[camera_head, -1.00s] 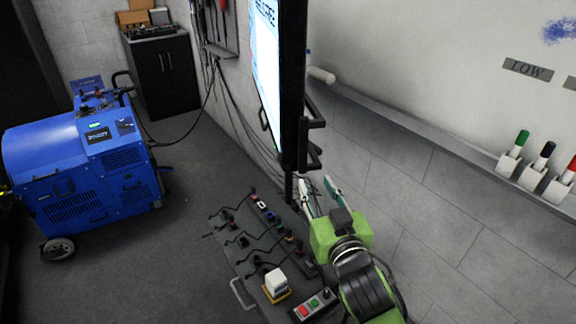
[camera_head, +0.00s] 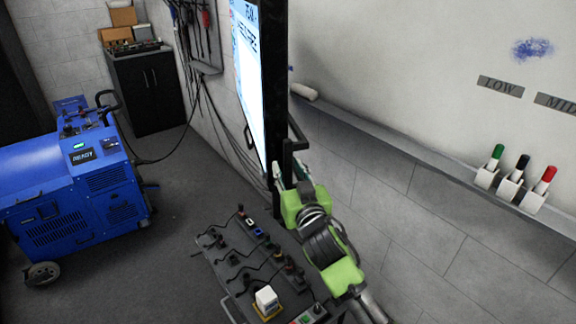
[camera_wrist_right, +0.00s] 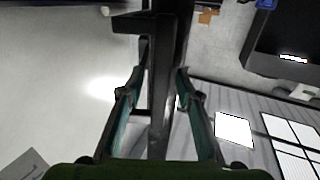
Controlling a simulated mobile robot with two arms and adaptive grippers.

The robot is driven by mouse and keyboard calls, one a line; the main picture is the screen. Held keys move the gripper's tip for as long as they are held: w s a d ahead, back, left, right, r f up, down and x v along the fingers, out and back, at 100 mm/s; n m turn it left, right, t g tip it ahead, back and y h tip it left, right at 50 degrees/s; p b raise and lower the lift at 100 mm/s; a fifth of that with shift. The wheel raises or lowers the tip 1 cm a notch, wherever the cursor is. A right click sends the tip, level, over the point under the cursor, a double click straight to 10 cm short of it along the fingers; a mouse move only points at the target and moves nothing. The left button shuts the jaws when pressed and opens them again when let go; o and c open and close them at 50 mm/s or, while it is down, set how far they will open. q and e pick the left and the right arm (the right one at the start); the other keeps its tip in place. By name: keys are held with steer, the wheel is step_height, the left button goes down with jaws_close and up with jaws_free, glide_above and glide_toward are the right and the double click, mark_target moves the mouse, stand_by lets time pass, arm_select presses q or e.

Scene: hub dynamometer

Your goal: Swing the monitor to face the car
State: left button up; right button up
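The monitor (camera_head: 273,85) stands nearly edge-on in the head view, its lit screen facing left. A black handle bracket (camera_head: 296,141) sticks out on its right side, near the bottom. My right gripper (camera_head: 288,178) is at the bracket's lower part. In the right wrist view, its teal fingers (camera_wrist_right: 160,95) are apart on either side of a dark upright bar (camera_wrist_right: 162,85). Gaps show beside the bar, and I see no firm contact. My left gripper is not in view. I cannot make out the car.
The blue machine (camera_head: 70,190) and a black cabinet (camera_head: 150,88) stand left on open floor. Markers in holders (camera_head: 513,182) line the whiteboard ledge at right.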

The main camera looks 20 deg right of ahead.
steer(key=shift+w, duration=0.25)
jaws_close()
steer(key=d+p, duration=0.2)
steer(key=d, duration=1.5)
steer(key=shift+w+d, duration=0.15)
steer(key=shift+d, duration=0.25)
jaws_free()
